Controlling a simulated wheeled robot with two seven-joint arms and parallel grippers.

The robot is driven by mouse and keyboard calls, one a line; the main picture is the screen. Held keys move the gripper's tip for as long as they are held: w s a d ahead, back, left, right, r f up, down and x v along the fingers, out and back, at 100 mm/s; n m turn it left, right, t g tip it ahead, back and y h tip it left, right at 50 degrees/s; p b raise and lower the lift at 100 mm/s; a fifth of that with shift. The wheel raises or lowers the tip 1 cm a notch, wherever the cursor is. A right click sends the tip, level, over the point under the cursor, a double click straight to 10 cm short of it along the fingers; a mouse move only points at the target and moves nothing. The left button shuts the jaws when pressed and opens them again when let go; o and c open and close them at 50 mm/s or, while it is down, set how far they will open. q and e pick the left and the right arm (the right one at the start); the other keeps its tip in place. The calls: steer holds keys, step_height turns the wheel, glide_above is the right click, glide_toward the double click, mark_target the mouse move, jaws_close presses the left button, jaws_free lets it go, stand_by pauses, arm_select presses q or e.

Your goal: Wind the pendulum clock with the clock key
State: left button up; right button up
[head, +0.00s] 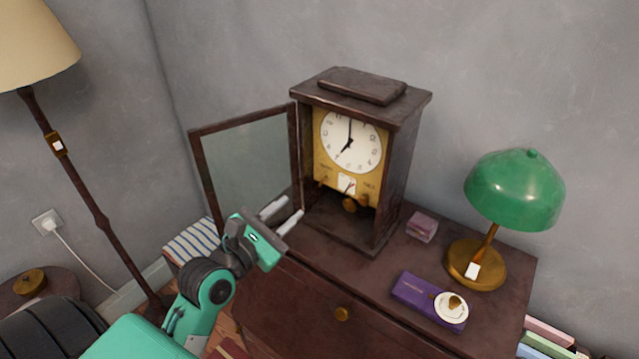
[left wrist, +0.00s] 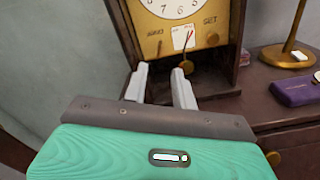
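The pendulum clock (head: 400,165) stands upright on the dark wooden cabinet, its glazed door (head: 195,160) swung open to the left. Its dial (head: 350,142) and brass front show, with a pendulum (head: 349,204) below. The left wrist view shows two small brass fittings, one under the left label (left wrist: 159,48) and one under "SET" (left wrist: 213,39). I cannot tell whether either is the clock key. My left gripper (head: 283,215) is open and empty, in front of the clock's lower left, apart from it; its fingers also show in the left wrist view (left wrist: 159,85). My right gripper is not in view.
A purple box (head: 415,292) with a round white and gold piece (head: 451,307) lies on the cabinet top (head: 375,275). A small pinkish box (head: 422,226) and a green lamp (head: 515,190) stand right of the clock. A floor lamp (head: 85,195) stands at left.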

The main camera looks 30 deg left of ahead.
mark_target(322, 180)
arm_select(q)
steer(key=w, duration=0.3)
steer(key=w+d+p, duration=0.1)
steer(key=w, duration=0.2)
steer(key=w+p, duration=0.1)
steer(key=w, duration=0.2)
steer(key=shift+d+r, duration=0.1)
steer(key=shift+d, duration=0.05)
steer(key=shift+w+d+p, duration=0.1)
steer(key=shift+w+p, duration=0.3)
steer(key=shift+w, duration=0.45)
jaws_close()
